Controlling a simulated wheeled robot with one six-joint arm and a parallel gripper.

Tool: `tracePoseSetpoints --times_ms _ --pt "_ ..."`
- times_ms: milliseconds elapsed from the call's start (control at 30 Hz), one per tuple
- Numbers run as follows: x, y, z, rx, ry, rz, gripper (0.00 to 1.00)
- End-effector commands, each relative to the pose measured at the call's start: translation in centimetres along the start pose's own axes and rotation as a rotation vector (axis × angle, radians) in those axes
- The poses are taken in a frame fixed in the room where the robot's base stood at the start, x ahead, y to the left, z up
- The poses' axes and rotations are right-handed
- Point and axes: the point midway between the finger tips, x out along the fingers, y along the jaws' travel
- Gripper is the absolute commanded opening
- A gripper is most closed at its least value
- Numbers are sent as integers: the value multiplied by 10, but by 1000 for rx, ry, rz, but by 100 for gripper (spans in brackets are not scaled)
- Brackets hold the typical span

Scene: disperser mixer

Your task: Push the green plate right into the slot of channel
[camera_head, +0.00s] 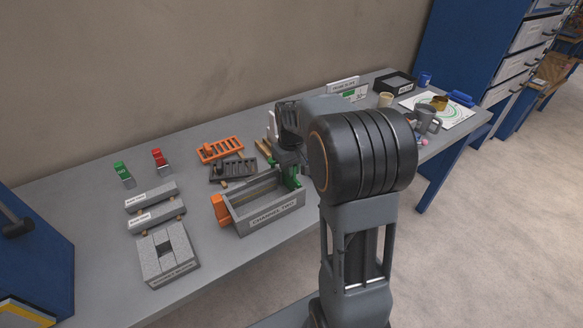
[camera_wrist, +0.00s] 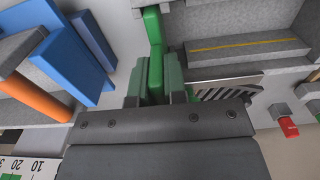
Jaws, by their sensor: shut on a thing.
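The grey channel (camera_head: 272,214), labelled "CHANNEL TWO", stands on the table with its long trough open at the top. An orange plate sits at its left end. The green plate (camera_head: 291,178) is at its right end, partly hidden by my arm. In the wrist view the green plate (camera_wrist: 153,28) runs down between the two fingers of my gripper (camera_wrist: 156,80), which is shut on it. The channel's trough (camera_wrist: 245,48), with a yellow line inside, lies just right of the plate there. How deep the plate sits in the slot cannot be told.
An orange slotted rack (camera_head: 220,149) and a dark slotted rack (camera_head: 233,170) lie behind the channel. Grey blocks (camera_head: 168,255) and labelled bars (camera_head: 155,206) lie to its left. In the wrist view a blue block (camera_wrist: 62,62) is close on the left.

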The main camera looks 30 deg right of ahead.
Motion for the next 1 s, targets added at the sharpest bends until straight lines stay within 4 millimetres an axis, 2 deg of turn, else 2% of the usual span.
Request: tracePoseSetpoints --times_ms 300,333,633,867,1000 --pt "9 0 0 0 0 0 0" --pt "8 0 0 0 0 0 14" --pt "8 0 0 0 0 0 42" --pt "7 0 0 0 0 0 42" --pt "-4 0 -1 0 4 1 42"
